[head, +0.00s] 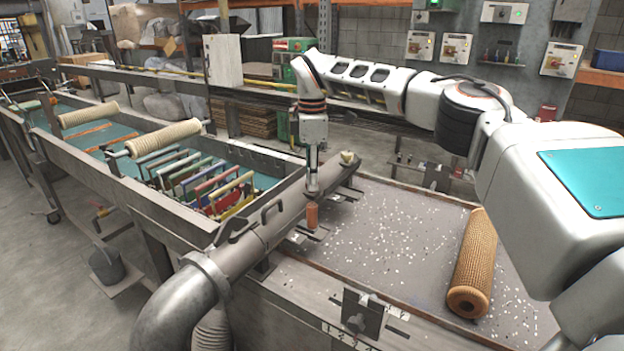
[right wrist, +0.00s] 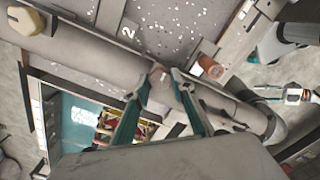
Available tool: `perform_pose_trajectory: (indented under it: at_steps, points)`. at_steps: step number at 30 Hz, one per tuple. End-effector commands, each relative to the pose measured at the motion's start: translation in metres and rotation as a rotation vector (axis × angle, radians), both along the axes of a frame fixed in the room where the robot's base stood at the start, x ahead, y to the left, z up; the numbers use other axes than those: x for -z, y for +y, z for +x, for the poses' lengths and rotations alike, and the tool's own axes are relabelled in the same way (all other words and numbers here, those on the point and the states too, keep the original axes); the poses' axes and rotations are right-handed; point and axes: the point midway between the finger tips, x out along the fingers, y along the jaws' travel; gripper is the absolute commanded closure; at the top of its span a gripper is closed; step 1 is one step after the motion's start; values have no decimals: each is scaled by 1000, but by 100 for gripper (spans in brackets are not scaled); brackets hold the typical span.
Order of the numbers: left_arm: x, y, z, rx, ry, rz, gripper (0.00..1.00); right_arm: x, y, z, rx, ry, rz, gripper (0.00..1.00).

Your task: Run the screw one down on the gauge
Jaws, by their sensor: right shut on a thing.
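My right gripper (head: 313,187) reaches down to the long grey pipe along the bench edge. In the right wrist view its fingers (right wrist: 167,76) are shut on a small part at the pipe; the fingers mostly hide this part, and I cannot tell if it is the screw. An orange cylindrical handle (head: 312,215) stands right below the gripper; it also shows in the right wrist view (right wrist: 208,67), beside the right fingertip. A dark plate with a numbered scale (head: 362,312), possibly the gauge, is on the bench's front edge.
The grey pipe (head: 262,232) ends in a big elbow at the front and has a cream knob (head: 347,158) near its far end. A woven roll (head: 474,262) lies on the chip-strewn bench top (head: 400,235). A trough with coloured frames (head: 205,185) is at left.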

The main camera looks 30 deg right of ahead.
Motion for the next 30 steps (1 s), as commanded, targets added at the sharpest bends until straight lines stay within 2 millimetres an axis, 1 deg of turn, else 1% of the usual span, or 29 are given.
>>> perform_pose_trajectory:
  at_steps: [3,5,18,30]
  points:
    - [3,1,1,-1,-2,0,60,0,0,1,88,-2,0,97]
    - [3,2,1,-2,-2,2,60,-1,0,1,101,-1,1,97]
    - [9,3,-2,-3,10,6,60,-1,0,0,97,-2,2,97]
    - [7,3,-1,-4,8,6,60,-1,0,0,96,-2,2,97]
